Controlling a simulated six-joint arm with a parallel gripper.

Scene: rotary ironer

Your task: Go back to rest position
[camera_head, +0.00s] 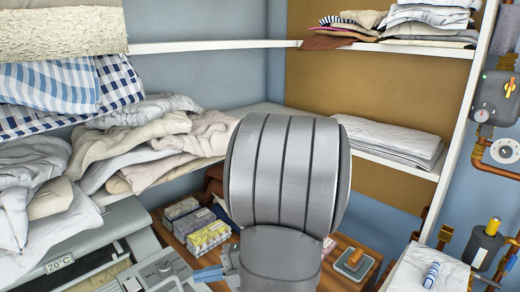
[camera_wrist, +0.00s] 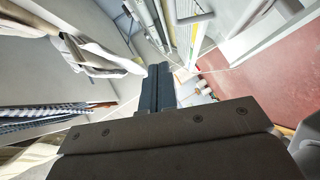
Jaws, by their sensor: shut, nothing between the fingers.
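My gripper (camera_wrist: 158,85) shows in the wrist view as two dark blue fingers pressed together, with nothing between them. In the head view its blue fingers (camera_head: 207,273) show low, left of my large grey arm link, near the control panel of the ironer (camera_head: 155,274). The arm link hides the middle of the scene. The ironer stands at the lower left, with a 20°C label on its front. I cannot tell whether the fingers touch anything.
Crumpled pale laundry (camera_head: 150,140) lies on the left shelf. Small boxes (camera_head: 208,235) stand on a wooden surface behind my fingers. Folded white linen (camera_head: 390,141) lies on the right shelf. Pipes and a gauge (camera_head: 504,151) line the right wall. Red floor (camera_wrist: 245,90) shows in the wrist view.

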